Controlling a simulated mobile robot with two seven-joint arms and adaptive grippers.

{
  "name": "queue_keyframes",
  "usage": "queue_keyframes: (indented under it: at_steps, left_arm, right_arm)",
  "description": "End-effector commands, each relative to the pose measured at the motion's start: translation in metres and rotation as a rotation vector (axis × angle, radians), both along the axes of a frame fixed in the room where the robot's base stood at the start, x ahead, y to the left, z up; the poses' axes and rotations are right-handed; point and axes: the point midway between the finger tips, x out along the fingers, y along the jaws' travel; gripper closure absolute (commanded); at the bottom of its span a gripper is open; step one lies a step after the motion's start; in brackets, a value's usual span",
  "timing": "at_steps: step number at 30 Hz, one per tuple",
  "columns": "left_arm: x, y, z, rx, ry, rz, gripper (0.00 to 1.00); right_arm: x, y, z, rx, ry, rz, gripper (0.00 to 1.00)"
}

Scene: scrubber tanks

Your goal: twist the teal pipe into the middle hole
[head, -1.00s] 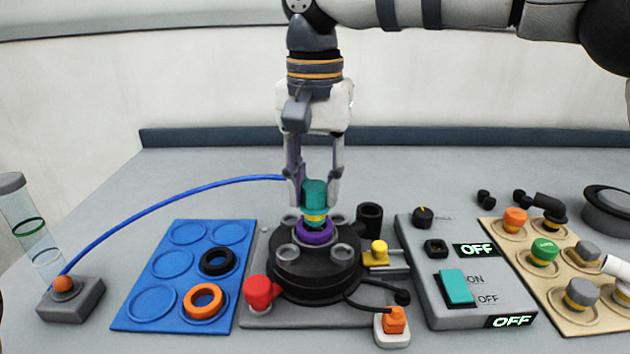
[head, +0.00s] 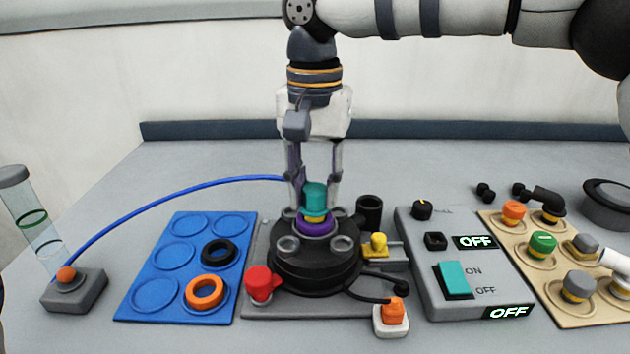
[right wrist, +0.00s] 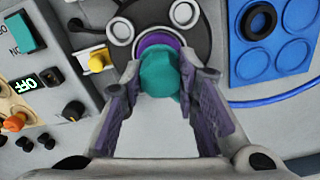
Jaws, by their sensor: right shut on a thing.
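My right gripper (head: 315,195) is shut on the teal pipe (head: 315,196), which stands upright over the middle of the round black tank top (head: 315,262). A yellow band shows at the pipe's lower end, and it meets the purple ring (head: 313,228) around the middle hole. I cannot tell how deep the pipe sits. In the right wrist view the teal pipe (right wrist: 160,74) is between the two fingers, overlapping the purple ring (right wrist: 158,42). My left gripper is not in view.
A blue tray (head: 160,296) with a black ring (head: 218,240) and an orange ring (head: 204,279) is left of the tank. A grey switch box (head: 425,270) reading OFF and a tan board (head: 560,312) with several capped fittings stand to the right. A blue hose (head: 170,196) arcs behind the tray.

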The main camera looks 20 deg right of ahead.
Motion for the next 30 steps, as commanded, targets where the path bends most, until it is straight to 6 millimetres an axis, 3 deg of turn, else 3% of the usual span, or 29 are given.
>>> queue_keyframes:
  at_steps: [30]
  left_arm:
    - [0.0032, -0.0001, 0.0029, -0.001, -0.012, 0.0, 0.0]
  right_arm:
    - [-0.0003, -0.0002, -0.0064, 0.0, -0.001, 0.0, 1.0]
